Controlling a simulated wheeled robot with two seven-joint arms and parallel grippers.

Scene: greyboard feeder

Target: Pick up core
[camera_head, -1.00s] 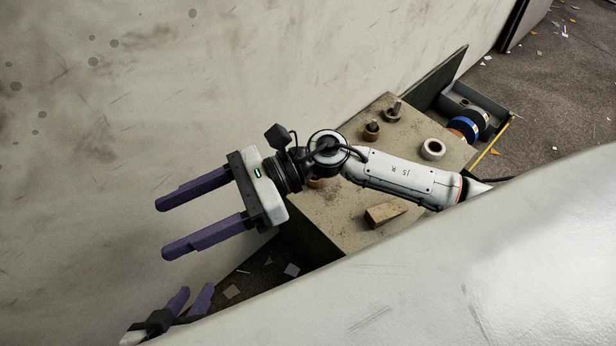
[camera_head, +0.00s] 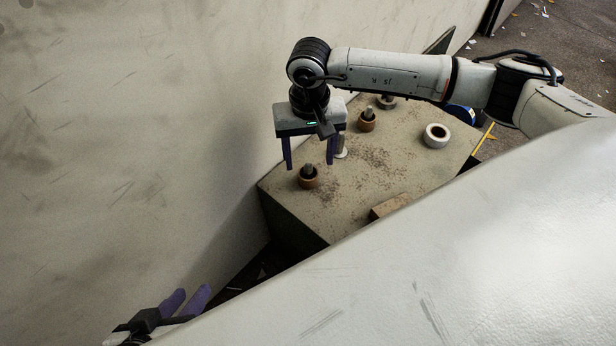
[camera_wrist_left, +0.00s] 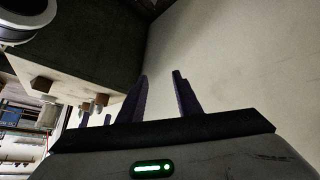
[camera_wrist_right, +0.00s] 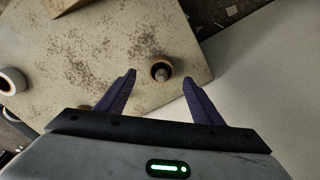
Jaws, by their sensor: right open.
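A brown ring-shaped core (camera_head: 309,181) stands around a grey peg near the left corner of the worktop (camera_head: 375,170). My right gripper (camera_head: 310,166) points down above it, open and empty. In the right wrist view the core (camera_wrist_right: 161,70) lies just beyond and between the two purple fingertips (camera_wrist_right: 158,80), not visibly touched. Another similar brown core (camera_head: 367,122) with a peg stands further back. My left gripper (camera_head: 193,292) is low at the lower left, its fingers apart and empty; they also show in the left wrist view (camera_wrist_left: 160,76).
A pale roll (camera_head: 436,136) lies at the worktop's right. A wooden block (camera_head: 390,206) is at the front, partly hidden by a large pale surface (camera_head: 430,270). A light cylinder (camera_head: 341,150) stands behind my right finger. A tall pale wall (camera_head: 130,130) rises at the left.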

